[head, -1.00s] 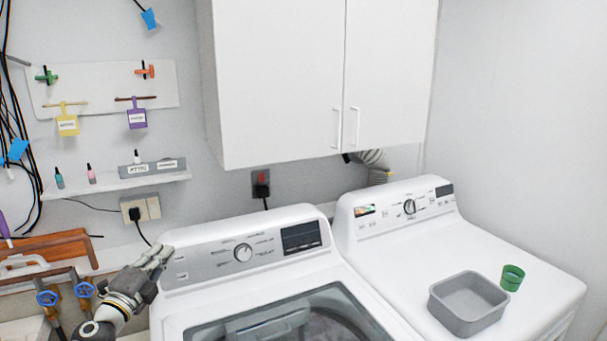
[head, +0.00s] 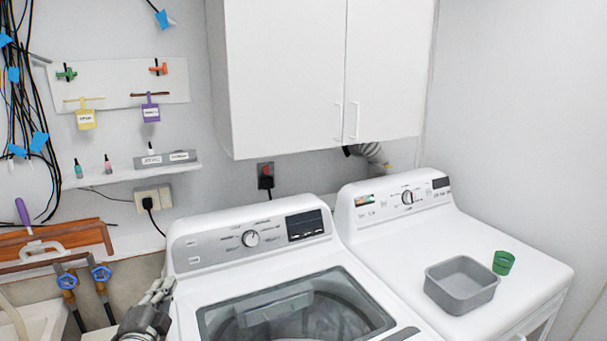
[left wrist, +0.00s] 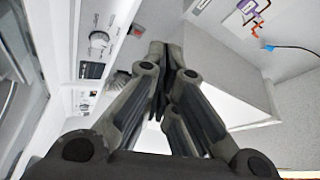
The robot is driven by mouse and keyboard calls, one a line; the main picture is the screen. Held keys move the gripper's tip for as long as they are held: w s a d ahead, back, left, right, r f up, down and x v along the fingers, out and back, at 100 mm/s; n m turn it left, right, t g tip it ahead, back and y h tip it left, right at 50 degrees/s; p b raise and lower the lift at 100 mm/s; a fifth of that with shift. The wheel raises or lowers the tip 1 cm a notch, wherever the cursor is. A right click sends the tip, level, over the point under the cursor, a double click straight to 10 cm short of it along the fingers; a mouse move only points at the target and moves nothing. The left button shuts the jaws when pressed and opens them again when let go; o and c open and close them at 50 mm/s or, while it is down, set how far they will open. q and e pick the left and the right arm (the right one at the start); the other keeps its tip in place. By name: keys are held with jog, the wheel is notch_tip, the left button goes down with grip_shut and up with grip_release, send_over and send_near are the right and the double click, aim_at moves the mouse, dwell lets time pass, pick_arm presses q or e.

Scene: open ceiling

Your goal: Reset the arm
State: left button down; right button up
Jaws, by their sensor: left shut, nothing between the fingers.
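My left gripper (head: 160,291) shows at the lower left of the head view, in front of the left end of the washer's control panel. In the left wrist view its fingers (left wrist: 168,62) come together at the tips, shut with nothing between them. The washer (head: 245,245) stands to the right of the gripper, its glass lid closed. My right gripper is in neither view.
A white cabinet (head: 290,80) hangs above. Pipes with blue valves (head: 68,281) and a sink (head: 35,325) are at the lower left.

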pick_arm(q)
jog(key=s+d+f+n+g+y, duration=0.3)
jog(key=s+f+n+g, duration=0.55)
jog(key=s+f, duration=0.85)
jog(key=s+d+f+n+g+h, duration=0.2)
jog(key=s+d+g, duration=0.2)
jog(key=s, duration=0.7)
jog(key=s+d+f+n+g+h, duration=0.1)
jog(key=s+d+f+g+h, duration=0.2)
jog(key=s, duration=0.8)
notch_tip(320, 180, down, 30)
jog(key=s+d+g+b, duration=0.1)
jog(key=s+b, duration=0.1)
jog(key=b, duration=0.4)
jog(key=s+a+f+g+y+b, duration=0.1)
jog(key=s+f+b, duration=0.3)
jog(key=s+f, duration=1.2)
notch_tip(320, 180, down, 4)
jog(key=shift+s+a, duration=0.3)
jog(key=shift+a, duration=0.6)
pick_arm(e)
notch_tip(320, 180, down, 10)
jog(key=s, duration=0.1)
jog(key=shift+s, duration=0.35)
pick_arm(q)
jog(key=shift+g, duration=0.25)
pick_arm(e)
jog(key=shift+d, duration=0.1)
